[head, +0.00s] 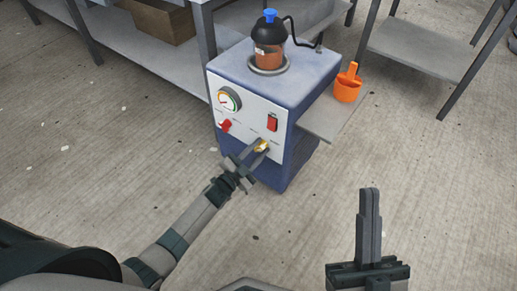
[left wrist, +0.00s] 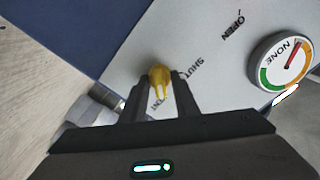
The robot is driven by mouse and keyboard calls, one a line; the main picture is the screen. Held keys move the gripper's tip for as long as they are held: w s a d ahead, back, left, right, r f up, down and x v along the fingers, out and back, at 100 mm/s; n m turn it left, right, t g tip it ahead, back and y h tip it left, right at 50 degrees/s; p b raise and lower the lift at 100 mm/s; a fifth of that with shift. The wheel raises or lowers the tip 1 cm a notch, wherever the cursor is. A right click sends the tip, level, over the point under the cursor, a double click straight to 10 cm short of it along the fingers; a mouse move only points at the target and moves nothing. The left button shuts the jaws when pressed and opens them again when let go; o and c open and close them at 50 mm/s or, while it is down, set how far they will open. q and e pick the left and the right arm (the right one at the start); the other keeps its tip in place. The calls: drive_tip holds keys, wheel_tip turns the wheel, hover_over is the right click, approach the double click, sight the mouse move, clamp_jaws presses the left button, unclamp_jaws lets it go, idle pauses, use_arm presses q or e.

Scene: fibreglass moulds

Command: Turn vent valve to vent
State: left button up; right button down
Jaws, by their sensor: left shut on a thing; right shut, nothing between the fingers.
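The yellow vent valve (head: 262,146) is low on the white front panel of a blue cabinet. My left gripper (head: 256,152) reaches it from the front left and is shut on it. In the left wrist view the yellow handle (left wrist: 160,78) sits between the fingertips of my left gripper (left wrist: 160,88). The label SHUT shows beside it, and another label below the handle is partly hidden by the fingers. My right gripper (head: 369,205) is shut and empty, over the floor at the lower right.
The cabinet (head: 255,85) carries a dark-topped pot (head: 268,52) with a blue cap and a hose. A gauge (head: 229,99), red knob (head: 226,126) and red switch (head: 272,122) share the panel. An orange cup (head: 348,85) stands on the side shelf. Floor in front is clear.

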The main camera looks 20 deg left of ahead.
use_arm(q)
drive_tip(key=shift+f+m, duration=0.1)
drive_tip(key=shift+m, duration=0.4)
use_arm(e)
drive_tip(key=shift+r, duration=0.2)
use_arm(q)
drive_tip(key=o, duration=0.7)
drive_tip(key=shift+s, duration=0.15)
use_arm(e)
drive_tip(key=shift+w, duration=0.1)
